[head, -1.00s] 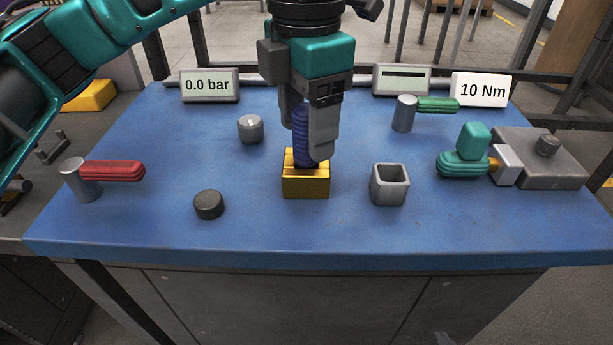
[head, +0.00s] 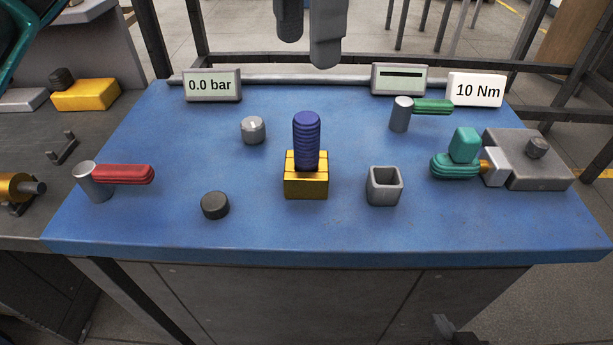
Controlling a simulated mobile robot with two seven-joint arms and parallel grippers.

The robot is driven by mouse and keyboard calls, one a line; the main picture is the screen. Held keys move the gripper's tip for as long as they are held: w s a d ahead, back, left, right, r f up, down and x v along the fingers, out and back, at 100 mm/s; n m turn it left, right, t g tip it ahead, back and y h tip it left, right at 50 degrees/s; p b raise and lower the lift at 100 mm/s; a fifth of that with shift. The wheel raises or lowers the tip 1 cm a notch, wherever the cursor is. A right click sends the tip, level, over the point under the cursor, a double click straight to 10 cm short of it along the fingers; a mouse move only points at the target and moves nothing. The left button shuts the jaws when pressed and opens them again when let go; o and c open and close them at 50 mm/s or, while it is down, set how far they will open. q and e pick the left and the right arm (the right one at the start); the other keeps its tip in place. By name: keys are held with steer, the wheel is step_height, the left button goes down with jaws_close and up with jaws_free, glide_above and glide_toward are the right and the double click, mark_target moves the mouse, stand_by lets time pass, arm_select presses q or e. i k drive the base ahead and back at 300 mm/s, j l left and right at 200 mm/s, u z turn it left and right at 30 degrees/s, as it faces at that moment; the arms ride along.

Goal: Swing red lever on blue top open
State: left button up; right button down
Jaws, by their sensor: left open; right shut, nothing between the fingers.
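The red lever (head: 124,174) is a ribbed handle on a grey upright post (head: 94,182) at the left of the blue top (head: 290,232). Its handle points right. My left gripper (head: 307,50) is open and empty at the top edge, high above the back of the blue top and well away from the lever. A small dark part at the bottom edge looks like the tip of my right gripper (head: 445,328), low in front of the table; it is mostly out of view.
A purple ribbed peg (head: 306,140) stands in a yellow block (head: 306,188). A dark knob (head: 214,205), grey knob (head: 253,129), square grey cup (head: 384,187), green lever (head: 432,106) and teal-handled valve (head: 464,147) stand around. The display (head: 212,85) reads 0.0 bar.

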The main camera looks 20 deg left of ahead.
mark_target(95, 180)
steer(key=k, duration=1)
